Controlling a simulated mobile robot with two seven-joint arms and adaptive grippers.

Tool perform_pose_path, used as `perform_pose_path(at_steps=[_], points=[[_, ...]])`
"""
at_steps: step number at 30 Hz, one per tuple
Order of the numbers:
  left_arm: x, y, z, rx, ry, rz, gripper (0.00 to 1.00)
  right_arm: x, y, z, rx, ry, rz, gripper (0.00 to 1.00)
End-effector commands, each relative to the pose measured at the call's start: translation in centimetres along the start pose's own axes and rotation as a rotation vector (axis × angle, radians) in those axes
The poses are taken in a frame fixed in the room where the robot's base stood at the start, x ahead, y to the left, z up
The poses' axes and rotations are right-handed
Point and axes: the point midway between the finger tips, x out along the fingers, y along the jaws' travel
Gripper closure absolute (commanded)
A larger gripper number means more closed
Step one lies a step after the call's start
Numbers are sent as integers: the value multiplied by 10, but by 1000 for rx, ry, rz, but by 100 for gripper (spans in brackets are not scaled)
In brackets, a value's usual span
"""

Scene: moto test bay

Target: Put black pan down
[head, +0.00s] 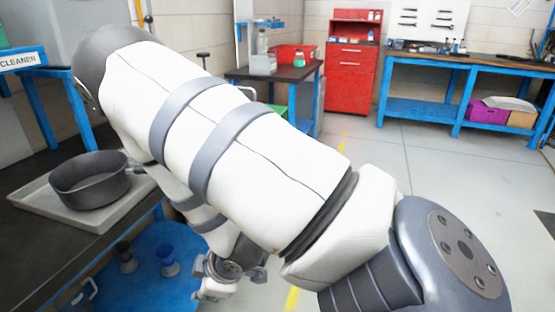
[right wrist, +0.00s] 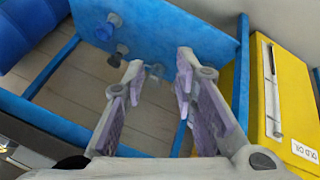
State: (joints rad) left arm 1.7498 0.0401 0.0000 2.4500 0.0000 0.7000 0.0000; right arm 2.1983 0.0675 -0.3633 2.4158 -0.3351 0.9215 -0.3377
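The black pan (head: 90,183) sits upright on a pale grey tray (head: 45,203) on the dark bench at the left of the head view. Its right side runs close to my white arm, and a short grey part there may be its handle. My right arm crosses the middle of the head view and bends back down. My right gripper (head: 228,272) hangs low beside the bench, apart from the pan. In the right wrist view my right gripper (right wrist: 160,64) is open, with nothing between its fingers. My left gripper is not in view.
A blue lower shelf (head: 135,285) under the bench holds a dark object (head: 125,256) and a blue one (head: 167,260). A yellow cabinet (right wrist: 262,100) stands at the right of the wrist view. A red cabinet (head: 350,75) and blue workbench (head: 420,103) stand behind. Floor at right is clear.

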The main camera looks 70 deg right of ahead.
Motion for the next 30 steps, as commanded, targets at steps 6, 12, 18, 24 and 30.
perform_pose_path(at_steps=[6,12,18,24,30], points=[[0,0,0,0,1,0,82,-11,-169,135,383,-490,-225,74],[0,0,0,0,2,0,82,-32,-210,166,487,-638,-255,74],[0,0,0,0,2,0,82,-31,-210,166,485,-635,-255,74],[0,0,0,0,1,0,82,-31,-209,165,484,-633,-255,74],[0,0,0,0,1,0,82,-31,-209,165,483,-633,-254,74]])
